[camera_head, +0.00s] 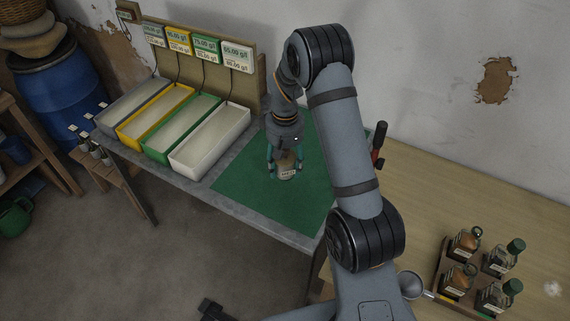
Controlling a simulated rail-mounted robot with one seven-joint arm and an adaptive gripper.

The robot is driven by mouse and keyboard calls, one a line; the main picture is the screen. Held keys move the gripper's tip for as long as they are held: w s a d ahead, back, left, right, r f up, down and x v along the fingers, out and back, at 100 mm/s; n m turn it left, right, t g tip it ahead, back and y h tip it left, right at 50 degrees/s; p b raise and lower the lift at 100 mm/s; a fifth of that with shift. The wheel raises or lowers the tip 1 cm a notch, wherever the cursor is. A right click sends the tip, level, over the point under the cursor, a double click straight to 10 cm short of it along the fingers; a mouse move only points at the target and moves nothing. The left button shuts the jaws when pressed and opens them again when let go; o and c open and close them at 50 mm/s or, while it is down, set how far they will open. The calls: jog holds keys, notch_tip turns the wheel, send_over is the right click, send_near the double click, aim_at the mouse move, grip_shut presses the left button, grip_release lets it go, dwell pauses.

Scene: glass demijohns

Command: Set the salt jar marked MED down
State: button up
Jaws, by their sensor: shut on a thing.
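My gripper (285,164) points down over the green mat (236,185) on the grey table. It is shut on a small jar (287,174) with a pale label, which sits between its two fingers. The label's lettering is too small to read. The jar looks upright. I cannot tell from this view whether its base touches the mat. The upper part of the jar is hidden by my gripper.
Several trays stand left of the mat, the white one (210,138) nearest, below a board of price-like displays (205,48). A wooden table (470,215) at right holds a rack of several bottles (463,244). A red-handled tool (377,145) stands behind my arm. The mat's front is clear.

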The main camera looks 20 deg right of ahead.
notch_tip(320, 180, down, 12)
jog(key=b, duration=1)
jog(key=shift+f+b, duration=0.2)
jog(key=shift+b, duration=0.25)
dwell(1.0)
jog(key=shift+f+b, duration=0.45)
jog(key=shift+f, duration=0.05)
jog(key=o, duration=1.4)
jog(key=shift+r, duration=0.25)
